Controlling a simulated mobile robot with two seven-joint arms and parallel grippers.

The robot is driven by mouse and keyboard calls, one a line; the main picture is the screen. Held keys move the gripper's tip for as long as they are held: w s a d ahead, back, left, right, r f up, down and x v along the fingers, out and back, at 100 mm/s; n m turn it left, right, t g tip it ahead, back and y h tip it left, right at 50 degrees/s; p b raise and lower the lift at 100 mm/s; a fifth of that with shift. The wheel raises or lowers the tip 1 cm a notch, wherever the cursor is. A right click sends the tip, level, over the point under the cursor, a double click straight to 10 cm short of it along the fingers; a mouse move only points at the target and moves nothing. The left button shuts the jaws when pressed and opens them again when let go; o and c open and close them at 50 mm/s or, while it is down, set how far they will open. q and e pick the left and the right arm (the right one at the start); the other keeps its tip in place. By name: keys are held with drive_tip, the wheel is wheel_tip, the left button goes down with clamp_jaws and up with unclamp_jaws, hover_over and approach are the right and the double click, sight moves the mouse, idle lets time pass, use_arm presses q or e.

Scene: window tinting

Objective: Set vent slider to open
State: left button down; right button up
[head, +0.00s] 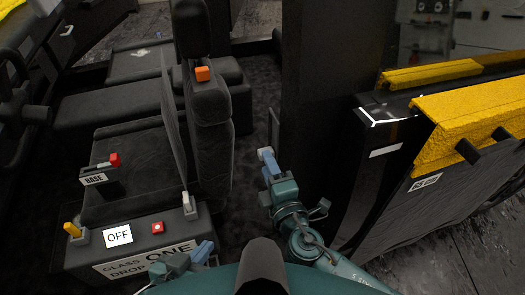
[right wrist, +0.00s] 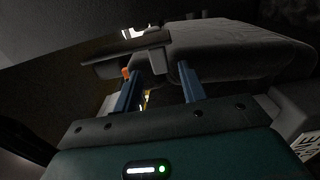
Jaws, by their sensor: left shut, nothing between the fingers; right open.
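No part in view is labelled as a vent slider, so I cannot tell which one it is. A small orange block (head: 203,73) sits on the side of the dark seat back; an orange piece (right wrist: 125,72) also shows beside the left finger in the right wrist view. My right gripper (head: 268,160) is open and empty, right of the seat and lower than the orange block. Its two blue fingers (right wrist: 158,80) stand apart in the right wrist view. My left gripper (head: 205,250) is shut and empty, low beside the front right of the control box.
The control box (head: 85,262) carries a yellow lever (head: 72,229), an OFF sign (head: 118,236), a red button (head: 158,227) and a pale lever (head: 187,204). A red-knobbed lever (head: 115,159) stands behind. A dark door with yellow padding (head: 460,125) is at right.

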drive_tip(key=shift+x, duration=2.35)
clamp_jaws()
